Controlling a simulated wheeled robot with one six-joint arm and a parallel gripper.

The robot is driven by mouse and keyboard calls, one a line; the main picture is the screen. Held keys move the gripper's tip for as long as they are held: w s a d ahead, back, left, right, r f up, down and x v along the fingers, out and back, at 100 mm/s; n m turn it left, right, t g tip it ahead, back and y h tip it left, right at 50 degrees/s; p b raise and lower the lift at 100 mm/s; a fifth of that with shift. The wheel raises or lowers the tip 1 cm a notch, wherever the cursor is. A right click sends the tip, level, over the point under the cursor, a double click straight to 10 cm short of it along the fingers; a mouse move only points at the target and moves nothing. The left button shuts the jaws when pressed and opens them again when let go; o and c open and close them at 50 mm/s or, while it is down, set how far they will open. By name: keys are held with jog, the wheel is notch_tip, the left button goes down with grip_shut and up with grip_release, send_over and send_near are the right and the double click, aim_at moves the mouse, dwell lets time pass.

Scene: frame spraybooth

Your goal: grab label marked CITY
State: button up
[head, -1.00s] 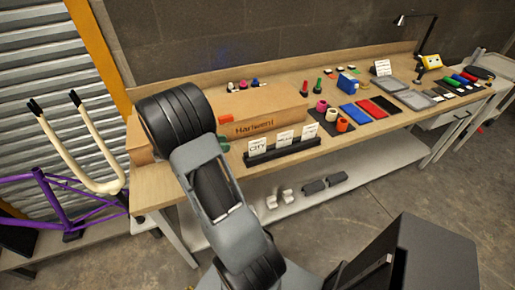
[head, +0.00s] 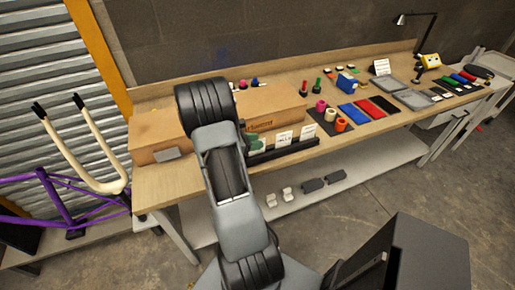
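A dark label stand (head: 290,153) sits along the front edge of the workbench. Two white cards show in it, a middle card (head: 284,138) and a right card (head: 307,132); their print is too small to read now. At the stand's left end, where the CITY label stood in the earlier view, a green patch and my arm cover the place, with only a little white showing. My arm reaches over the bench there. My gripper is largely hidden behind the arm, and its fingers cannot be made out.
Coloured rolls (head: 331,115) and blue and red pads (head: 379,106) lie to the right. A lower shelf (head: 375,165) runs underneath. A purple frame (head: 50,205) stands left.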

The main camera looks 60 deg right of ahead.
jog(key=shift+s+d+f, duration=0.15)
jog(key=shift+s+d, duration=0.15)
jog(key=shift+d, duration=0.1)
jog(key=shift+c, duration=0.2)
grip_shut()
